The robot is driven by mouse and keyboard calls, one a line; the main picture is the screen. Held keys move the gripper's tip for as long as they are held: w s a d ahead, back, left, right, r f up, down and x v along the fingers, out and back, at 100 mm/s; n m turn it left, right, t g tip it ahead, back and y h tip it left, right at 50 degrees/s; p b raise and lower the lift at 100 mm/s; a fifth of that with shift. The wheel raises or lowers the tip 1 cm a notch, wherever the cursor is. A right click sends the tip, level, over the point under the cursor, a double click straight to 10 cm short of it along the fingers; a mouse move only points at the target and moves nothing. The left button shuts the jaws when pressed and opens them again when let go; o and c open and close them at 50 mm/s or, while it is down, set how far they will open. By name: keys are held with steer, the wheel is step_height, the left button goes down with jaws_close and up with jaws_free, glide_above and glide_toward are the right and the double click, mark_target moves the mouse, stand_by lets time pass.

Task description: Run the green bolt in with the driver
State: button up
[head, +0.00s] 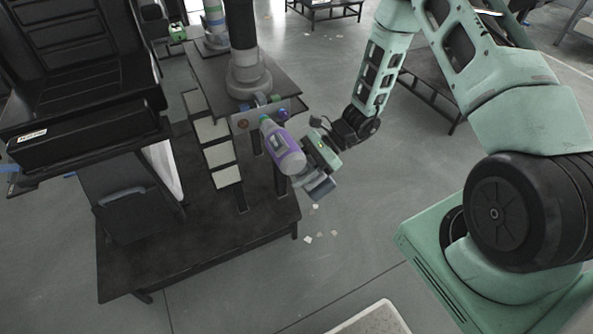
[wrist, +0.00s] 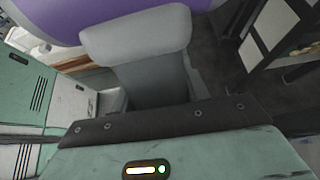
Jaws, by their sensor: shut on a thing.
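My gripper (head: 308,166) is shut on the driver (head: 284,150), a purple and grey tool. The driver tilts up and to the left, its front end close to the upright panel (head: 240,122) under the column's table. A small green spot shows at the driver's front end; I cannot tell whether it is the green bolt or whether the two touch. A purple bolt head (head: 283,114) and a reddish-brown one (head: 243,125) sit on the panel near it. In the wrist view the driver's purple body (wrist: 105,22) fills the top, behind a grey finger.
A grey column (head: 246,70) stands on the dark table (head: 273,82) above the panel. Pale panels (head: 222,154) hang left of the driver, and a dark low platform (head: 190,244) lies below. Open floor (head: 350,240) lies right of the platform.

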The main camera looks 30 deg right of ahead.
steer(key=shift+w+r, duration=0.1)
steer(key=shift+w, duration=1.2)
stand_by(3.2)
steer(key=shift+s+p, duration=0.55)
steer(key=shift+s, duration=2)
steer(key=s, duration=0.4)
